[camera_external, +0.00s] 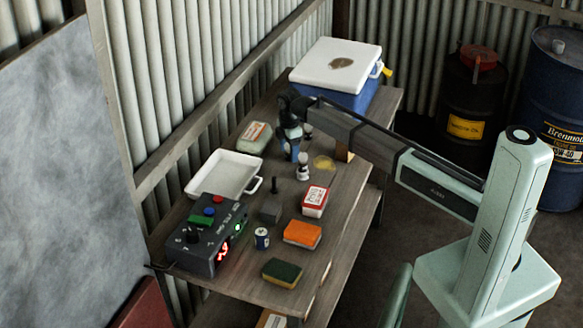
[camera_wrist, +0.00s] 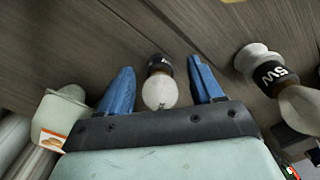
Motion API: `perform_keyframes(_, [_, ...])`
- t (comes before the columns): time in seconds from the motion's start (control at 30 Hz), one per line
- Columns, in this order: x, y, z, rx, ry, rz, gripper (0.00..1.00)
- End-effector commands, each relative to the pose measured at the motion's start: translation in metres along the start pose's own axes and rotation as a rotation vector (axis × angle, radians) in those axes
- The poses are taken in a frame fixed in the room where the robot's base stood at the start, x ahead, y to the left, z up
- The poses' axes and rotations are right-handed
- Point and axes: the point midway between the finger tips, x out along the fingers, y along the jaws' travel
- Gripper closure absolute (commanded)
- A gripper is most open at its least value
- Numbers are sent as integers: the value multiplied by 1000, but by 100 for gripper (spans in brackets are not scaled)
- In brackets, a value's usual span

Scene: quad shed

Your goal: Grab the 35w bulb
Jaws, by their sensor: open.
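My gripper (camera_external: 291,153) is open, pointing down over the bench, with its blue fingers spread in the wrist view (camera_wrist: 161,80). A bulb with a pale globe and dark band (camera_wrist: 158,92) shows between the fingers, with gaps on both sides; its marking is not readable. A second bulb (camera_wrist: 268,72) lies to the right of the fingers, with a black band whose visible marking ends in "5W"; the rest is hidden. In the external view, one bulb (camera_external: 303,171) stands just right of my gripper. Which bulb is 35w cannot be told.
A white tray (camera_external: 222,176), red-and-white box (camera_external: 315,201), sponges, can and control box occupy the near bench. A blue cooler (camera_external: 337,72) stands behind.

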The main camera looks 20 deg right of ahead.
Motion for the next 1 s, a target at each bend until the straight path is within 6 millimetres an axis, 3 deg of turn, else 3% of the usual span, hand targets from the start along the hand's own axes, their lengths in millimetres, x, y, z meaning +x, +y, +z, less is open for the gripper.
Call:
perform_keyframes(0.2, [1,0,0,0,0,0,35])
perform_keyframes(0.8, [1,0,0,0,0,0,93])
perform_keyframes(1.0, [1,0,0,0,0,0,95])
